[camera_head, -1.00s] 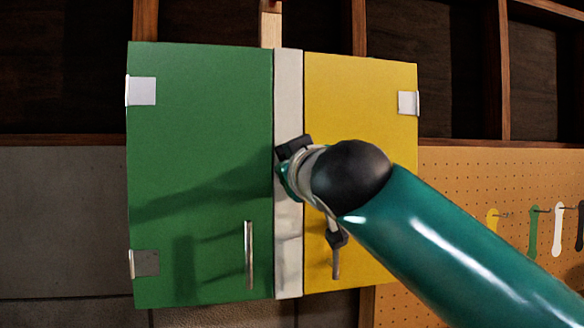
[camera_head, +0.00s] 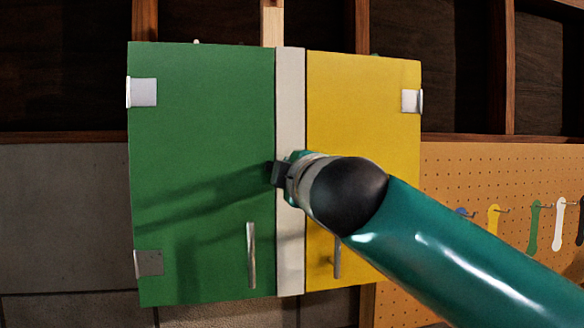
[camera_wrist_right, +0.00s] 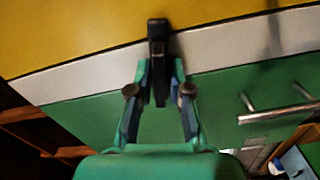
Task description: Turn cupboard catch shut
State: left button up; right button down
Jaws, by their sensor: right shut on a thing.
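The cupboard has a green door (camera_head: 200,120) on the left and a yellow door (camera_head: 360,110) on the right, with a pale upright strip (camera_head: 290,90) between them. Both doors look closed. In the right wrist view, the catch is a dark bar (camera_wrist_right: 157,35) lying across the pale strip (camera_wrist_right: 95,78), its far end over the yellow door's edge. My right gripper (camera_wrist_right: 158,90) is shut on this bar. My left gripper is out of view.
Metal handles stand low on the green door (camera_head: 251,255) and yellow door (camera_head: 338,258). Silver hinges sit at the outer edges. A pegboard (camera_head: 465,180) with several hanging tools is at right. My right arm crosses the lower right.

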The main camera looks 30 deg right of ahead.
jog(key=shift+w+a+f+n+p, duration=0.1)
jog(key=shift+f+n+p, duration=0.2)
jog(key=shift+n, duration=0.9)
jog(key=shift+f, duration=0.1)
jog(key=c, duration=1.2)
grip_release()
jog(key=shift+a, duration=0.1)
jog(key=shift+c, duration=0.2)
jog(key=shift+r, duration=0.2)
jog(key=v, duration=1.2)
jog(key=shift+f, duration=0.15)
